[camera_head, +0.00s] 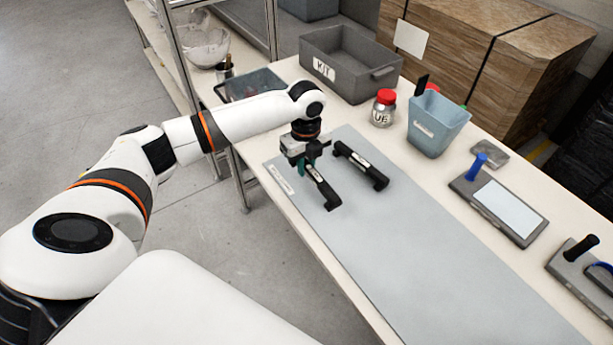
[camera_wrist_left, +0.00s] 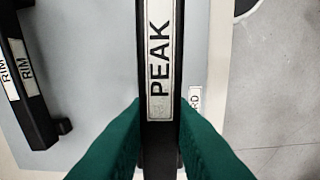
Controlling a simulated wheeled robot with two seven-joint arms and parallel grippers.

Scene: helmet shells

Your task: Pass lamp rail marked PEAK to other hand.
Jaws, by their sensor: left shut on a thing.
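The black lamp rail with the white PEAK label (camera_wrist_left: 160,60) runs between the green fingers of my left gripper (camera_wrist_left: 160,140) in the left wrist view. In the head view the lamp rail (camera_head: 323,188) is at the far left end of the grey mat, under my left gripper (camera_head: 304,165). My left gripper is shut on this rail near one end. I cannot tell whether the rail is clear of the mat. A second black rail (camera_head: 362,166), labelled RIM in the left wrist view (camera_wrist_left: 28,85), lies on the mat beside it. My right gripper is out of view.
The grey mat (camera_head: 420,250) is bare towards the front right. Behind it stand a grey KIT crate (camera_head: 350,65), a red-lidded jar (camera_head: 383,108) and a blue bin (camera_head: 437,122). A tablet-like board (camera_head: 497,207) and a black-handled tool (camera_head: 580,250) lie to the right.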

